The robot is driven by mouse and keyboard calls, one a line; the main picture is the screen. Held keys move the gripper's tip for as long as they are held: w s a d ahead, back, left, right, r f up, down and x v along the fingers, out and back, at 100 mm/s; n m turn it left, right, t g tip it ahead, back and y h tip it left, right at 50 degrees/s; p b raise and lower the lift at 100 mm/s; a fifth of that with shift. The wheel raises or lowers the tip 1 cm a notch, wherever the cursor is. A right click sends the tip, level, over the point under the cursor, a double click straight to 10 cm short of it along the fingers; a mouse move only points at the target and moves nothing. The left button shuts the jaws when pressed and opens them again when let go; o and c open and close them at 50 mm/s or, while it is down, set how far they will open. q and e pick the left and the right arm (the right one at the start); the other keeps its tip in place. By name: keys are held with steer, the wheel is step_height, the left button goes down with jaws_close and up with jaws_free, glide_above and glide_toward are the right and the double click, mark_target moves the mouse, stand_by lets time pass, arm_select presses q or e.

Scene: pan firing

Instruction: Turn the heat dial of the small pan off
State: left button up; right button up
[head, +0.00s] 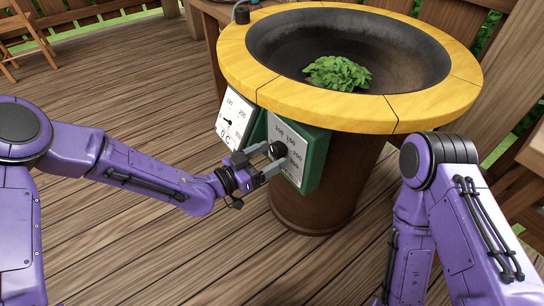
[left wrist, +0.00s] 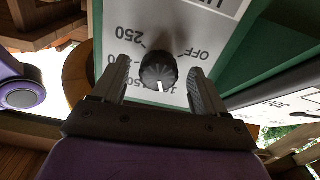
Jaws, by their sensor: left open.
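A black heat dial (head: 278,150) sits on a white scale panel (head: 292,140) on a green box below the pan. In the left wrist view the dial (left wrist: 158,70) has a white pointer mark aimed toward the bottom, near the 100 and 150 marks. The OFF label (left wrist: 186,53) is to its right. My left gripper (head: 270,161) is open, with one finger on each side of the dial; whether they touch it I cannot tell. The round pan (head: 350,45) has a wide yellow rim and green leaves (head: 338,73) inside. My right gripper is out of view.
A second white gauge panel (head: 233,118) with a pointer and "0 C" is just left of the dial panel. The brown pan base (head: 325,190) stands on the wooden deck (head: 150,75). A wooden chair (head: 22,35) is at the far left. The deck at left is clear.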

arm_select(q)
steer(key=shift+w+d, duration=0.45)
steer(key=shift+d, duration=0.15)
steer(key=c, duration=1.1)
steer(key=shift+o, duration=0.2)
steer(key=shift+s, duration=0.1)
steer(key=n+p, duration=0.1)
steer(key=n, duration=0.3)
steer(key=shift+s+d+n+p, duration=0.1)
steer(key=shift+n+p, duration=0.3)
steer(key=n+p, duration=0.2)
steer(key=n, duration=0.3)
steer(key=shift+s+r, duration=0.1)
steer(key=n+p, duration=0.1)
steer(key=n, duration=0.4)
steer(key=shift+d+r+n+p, duration=0.1)
steer(key=shift+n+p, duration=0.2)
steer(key=shift+n, duration=0.1)
steer(key=n+p, duration=0.1)
steer(key=n, duration=0.3)
steer(key=shift+s+n, duration=0.1)
steer(key=shift+n, duration=0.2)
